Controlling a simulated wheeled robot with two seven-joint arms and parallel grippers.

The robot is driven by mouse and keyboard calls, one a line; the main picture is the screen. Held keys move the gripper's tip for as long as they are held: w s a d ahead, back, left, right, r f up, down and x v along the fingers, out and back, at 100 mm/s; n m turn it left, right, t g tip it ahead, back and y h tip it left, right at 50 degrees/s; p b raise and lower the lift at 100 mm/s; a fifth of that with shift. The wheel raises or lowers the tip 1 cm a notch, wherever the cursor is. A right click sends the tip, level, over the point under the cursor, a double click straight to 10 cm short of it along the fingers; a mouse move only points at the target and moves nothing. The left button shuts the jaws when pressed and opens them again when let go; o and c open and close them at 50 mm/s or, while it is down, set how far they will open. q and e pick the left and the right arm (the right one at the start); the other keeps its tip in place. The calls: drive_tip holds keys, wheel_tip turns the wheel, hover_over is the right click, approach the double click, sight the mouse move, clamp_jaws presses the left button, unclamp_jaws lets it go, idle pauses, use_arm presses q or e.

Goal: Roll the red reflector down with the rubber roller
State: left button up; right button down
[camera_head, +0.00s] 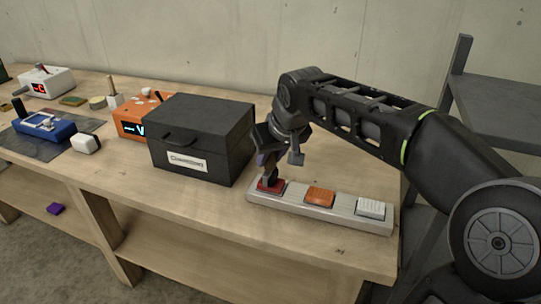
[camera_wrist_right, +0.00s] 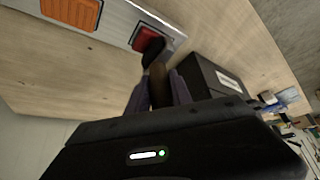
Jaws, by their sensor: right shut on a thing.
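The red reflector (camera_head: 264,186) lies at the left end of a pale aluminium bar (camera_head: 345,216) near the table's front edge. My right gripper (camera_head: 267,158) is above it, pointing down and shut on the rubber roller. The roller's dark head (camera_head: 271,178) is at the red reflector and hides part of it. In the right wrist view the roller's brown handle (camera_wrist_right: 158,85) is between the fingers, and its black head overlaps the edge of the red reflector (camera_wrist_right: 146,38). I cannot tell whether the head presses on it. My left gripper is not in view.
An orange reflector (camera_head: 319,196) and a white one (camera_head: 371,208) are on the same bar. A black lidded box (camera_head: 205,130) stands close left of my right gripper. Farther left are an orange device (camera_head: 130,123), a blue device (camera_head: 45,127) and a white block (camera_head: 86,144).

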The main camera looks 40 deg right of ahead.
drive_tip(key=shift+s+d, duration=0.15)
drive_tip(key=shift+s+d, duration=0.15)
drive_tip(key=shift+s, duration=0.1)
drive_tip(key=shift+w, duration=0.1)
idle(0.4)
drive_tip(key=shift+w+a, duration=0.3)
drive_tip(key=shift+s+d, duration=0.15)
drive_tip(key=shift+s, duration=0.05)
idle(0.5)
